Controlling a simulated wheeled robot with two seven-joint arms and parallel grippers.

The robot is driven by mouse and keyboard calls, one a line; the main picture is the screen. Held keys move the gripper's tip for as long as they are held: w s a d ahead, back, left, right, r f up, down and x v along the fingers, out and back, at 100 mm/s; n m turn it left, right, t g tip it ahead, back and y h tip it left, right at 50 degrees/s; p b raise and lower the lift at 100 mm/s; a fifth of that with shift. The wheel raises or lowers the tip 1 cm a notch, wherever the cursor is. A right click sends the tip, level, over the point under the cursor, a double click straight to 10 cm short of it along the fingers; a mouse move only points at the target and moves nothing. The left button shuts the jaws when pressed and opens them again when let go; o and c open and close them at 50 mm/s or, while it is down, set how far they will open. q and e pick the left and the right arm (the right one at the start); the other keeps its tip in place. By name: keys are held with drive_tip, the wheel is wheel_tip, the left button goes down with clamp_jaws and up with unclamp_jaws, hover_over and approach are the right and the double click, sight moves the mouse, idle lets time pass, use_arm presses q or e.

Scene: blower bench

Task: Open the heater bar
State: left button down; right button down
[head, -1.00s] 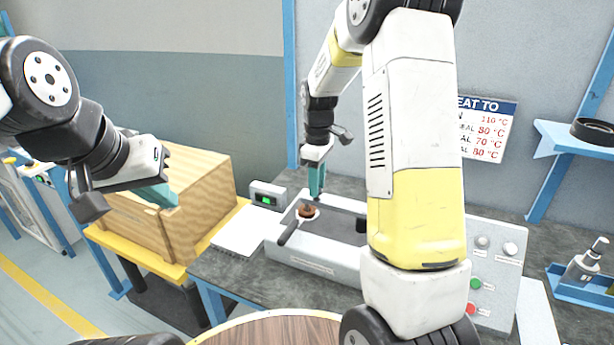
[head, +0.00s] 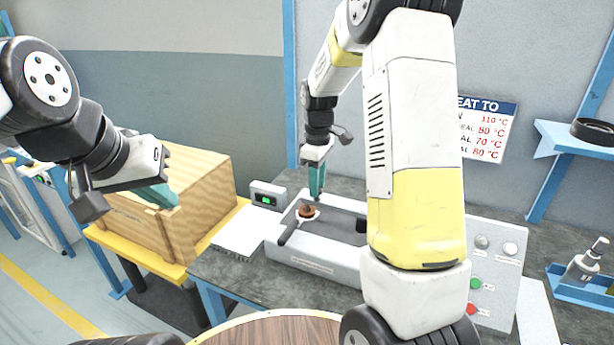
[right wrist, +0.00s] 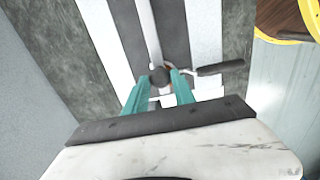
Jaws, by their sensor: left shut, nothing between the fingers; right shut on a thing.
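The heater bar (right wrist: 150,35) is a thin pale bar along the middle of the grey sealing machine (head: 310,262), between dark strips. A dark round knob (right wrist: 158,77) sits at its near end in the right wrist view. My right gripper (head: 316,192) points down at the left end of the machine, its teal fingers shut on the knob; they also show in the right wrist view (right wrist: 157,88). Beside it, a dark handle (right wrist: 220,68) sticks out to the side. In the head view my right arm hides part of the machine. My left gripper (head: 168,198) is shut and empty, away from the machine.
A wooden crate (head: 200,205) stands on a yellow-edged stand under my left gripper. A small box with a green display (head: 267,197) and white sheets (head: 240,230) lie left of the machine. A panel with green and red buttons (head: 497,275) is at right.

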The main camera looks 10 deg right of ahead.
drive_tip(key=shift+w+d, duration=0.1)
drive_tip(key=shift+w, duration=0.05)
idle(0.3)
drive_tip(key=w+d+m, duration=0.2)
drive_tip(key=d+m, duration=0.6)
drive_tip(key=w+d+m, duration=0.2)
drive_tip(key=d+m, duration=0.6)
drive_tip(key=shift+w+d, duration=0.25)
drive_tip(key=shift+d, duration=0.05)
idle(0.3)
drive_tip(key=c, duration=1)
unclamp_jaws()
drive_tip(key=shift+c, duration=0.2)
